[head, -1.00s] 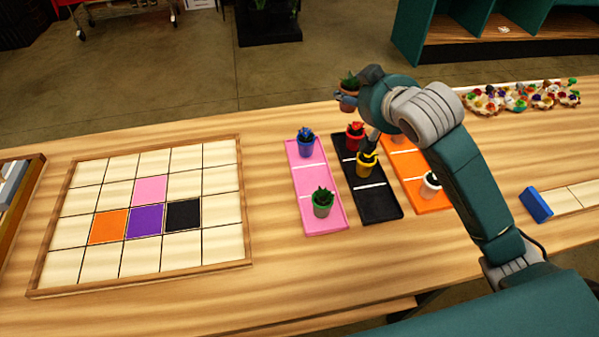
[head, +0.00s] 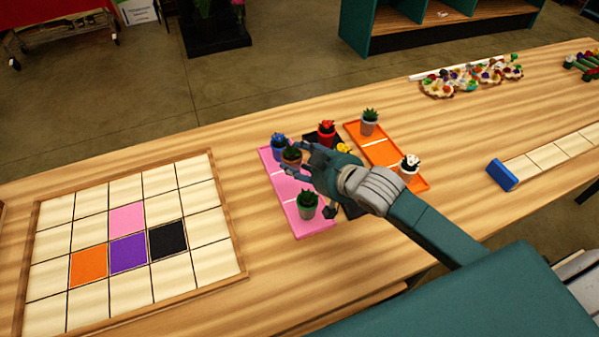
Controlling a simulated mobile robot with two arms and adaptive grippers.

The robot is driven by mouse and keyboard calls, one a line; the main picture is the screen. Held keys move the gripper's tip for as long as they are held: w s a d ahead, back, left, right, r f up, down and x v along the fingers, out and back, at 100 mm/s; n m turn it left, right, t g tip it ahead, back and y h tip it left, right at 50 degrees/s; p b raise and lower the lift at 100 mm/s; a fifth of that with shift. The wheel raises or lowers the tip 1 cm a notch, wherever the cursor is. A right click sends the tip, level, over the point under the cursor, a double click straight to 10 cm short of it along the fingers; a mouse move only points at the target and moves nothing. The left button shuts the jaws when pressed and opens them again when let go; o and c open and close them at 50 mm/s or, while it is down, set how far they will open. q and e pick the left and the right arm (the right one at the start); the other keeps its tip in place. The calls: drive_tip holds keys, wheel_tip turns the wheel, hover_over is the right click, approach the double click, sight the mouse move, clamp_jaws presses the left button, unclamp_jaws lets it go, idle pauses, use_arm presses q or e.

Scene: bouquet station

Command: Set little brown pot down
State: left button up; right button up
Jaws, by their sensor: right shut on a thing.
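My right gripper (head: 292,161) is shut on the little brown pot (head: 291,158), which holds a small dark green plant. The pot shows over the pink tray (head: 278,180), just in front of the blue pot (head: 279,142). I cannot tell whether its bottom touches the tray. A pot with a green plant (head: 307,208) stands at the tray's near end. My gripper and wrist hide part of the black tray beside it. My left gripper is not in view.
A red pot (head: 326,136) and a partly hidden yellow pot (head: 344,149) are at the black tray. A wooden grid board (head: 232,225) lies left. Bare table separates it from the pink tray.

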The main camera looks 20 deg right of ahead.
drive_tip(key=shift+f, duration=0.65)
wheel_tip(320, 180, down, 4)
drive_tip(key=shift+r, duration=0.25)
drive_tip(key=shift+f, duration=0.2)
drive_tip(key=shift+f, duration=0.45)
drive_tip(key=o, duration=1.5)
drive_tip(key=shift+d, duration=0.1)
